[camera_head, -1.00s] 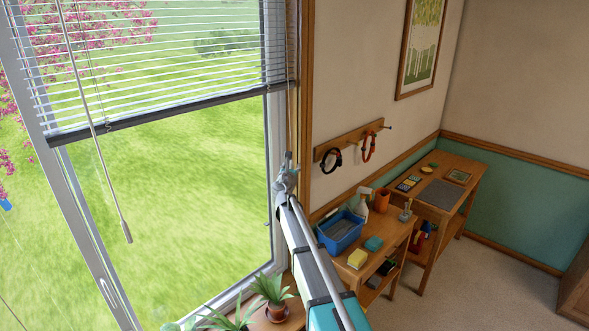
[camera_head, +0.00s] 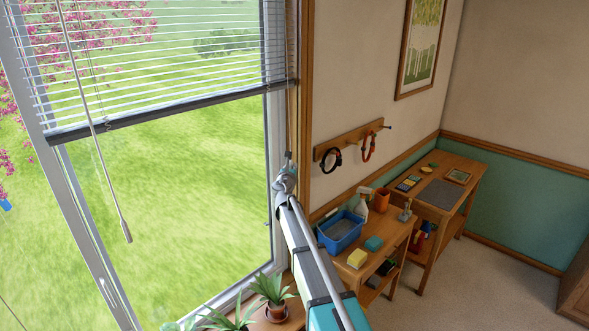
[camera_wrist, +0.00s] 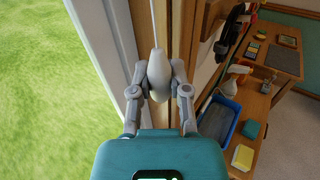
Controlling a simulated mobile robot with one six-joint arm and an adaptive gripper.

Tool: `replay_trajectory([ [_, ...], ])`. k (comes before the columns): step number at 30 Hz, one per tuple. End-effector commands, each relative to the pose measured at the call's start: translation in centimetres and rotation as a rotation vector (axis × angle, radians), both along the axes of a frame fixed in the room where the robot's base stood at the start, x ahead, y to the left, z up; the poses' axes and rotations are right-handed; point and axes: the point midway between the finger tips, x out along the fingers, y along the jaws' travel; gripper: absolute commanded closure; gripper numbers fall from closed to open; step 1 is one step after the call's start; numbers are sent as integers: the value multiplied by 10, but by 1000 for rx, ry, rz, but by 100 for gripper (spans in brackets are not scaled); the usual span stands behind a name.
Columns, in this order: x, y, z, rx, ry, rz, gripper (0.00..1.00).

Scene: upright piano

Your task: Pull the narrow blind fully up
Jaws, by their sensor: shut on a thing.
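The blind (camera_head: 170,113) hangs part-way down the window, its dark bottom rail tilted in the picture and the glass bare below it. A pale wand (camera_head: 97,135) with a thick end hangs in front of its left side. My gripper (camera_head: 287,172) is at the right edge of the window frame, below the rail's right end. In the wrist view, my gripper (camera_wrist: 159,88) is shut on a white, oval cord pull (camera_wrist: 158,70), with one finger on each side. A thin cord (camera_wrist: 153,25) runs up from the pull. The pull is hard to make out in the head view.
Potted plants (camera_head: 272,290) stand on the sill below my arm. To the right is a wooden table with a blue tray (camera_head: 340,231), a spray bottle and a yellow block (camera_head: 357,258). A peg rail (camera_head: 348,142) with collars is on the wall.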

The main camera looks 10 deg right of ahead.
Motion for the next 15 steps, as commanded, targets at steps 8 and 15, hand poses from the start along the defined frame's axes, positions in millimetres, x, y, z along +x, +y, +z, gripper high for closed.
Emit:
replay_trajectory([
  [8,0,0,-29,0,0,-1,100],
  [15,0,0,-52,1,0,-1,100],
])
